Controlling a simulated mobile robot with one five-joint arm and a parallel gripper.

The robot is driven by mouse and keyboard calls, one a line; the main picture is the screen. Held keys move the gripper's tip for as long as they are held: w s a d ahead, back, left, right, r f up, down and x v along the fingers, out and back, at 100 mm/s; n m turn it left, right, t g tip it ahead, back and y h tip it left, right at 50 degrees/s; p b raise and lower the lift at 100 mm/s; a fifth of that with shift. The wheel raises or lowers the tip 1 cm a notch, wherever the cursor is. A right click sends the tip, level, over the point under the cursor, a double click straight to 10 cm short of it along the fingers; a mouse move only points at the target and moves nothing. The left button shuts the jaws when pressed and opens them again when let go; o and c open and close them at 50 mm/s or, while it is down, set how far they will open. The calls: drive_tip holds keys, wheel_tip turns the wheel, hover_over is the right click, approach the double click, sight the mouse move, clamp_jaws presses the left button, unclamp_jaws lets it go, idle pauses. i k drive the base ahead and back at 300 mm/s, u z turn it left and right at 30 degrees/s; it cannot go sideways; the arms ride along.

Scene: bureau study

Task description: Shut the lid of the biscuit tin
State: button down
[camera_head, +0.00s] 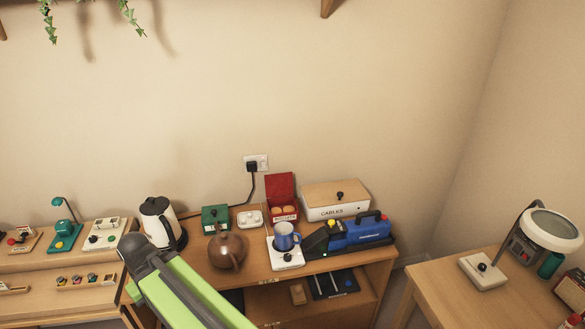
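The red biscuit tin (285,217) stands on the wooden bureau top, with a "BISCUITS" label on its front. Its lid (280,186) is open and stands upright at the back. Round biscuits show inside.
A white kettle (157,220), a brown teapot (228,251), a blue mug (284,237) on a white base, and a blue tool (360,231) crowd the bureau top (255,272). A "CABLES" box (335,209) stands right of the tin. A green box (215,217) stands left.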

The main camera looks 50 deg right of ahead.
sight(277, 185)
drive_tip(key=u, duration=0.05)
drive_tip(key=i, duration=1)
drive_tip(key=z, duration=0.1)
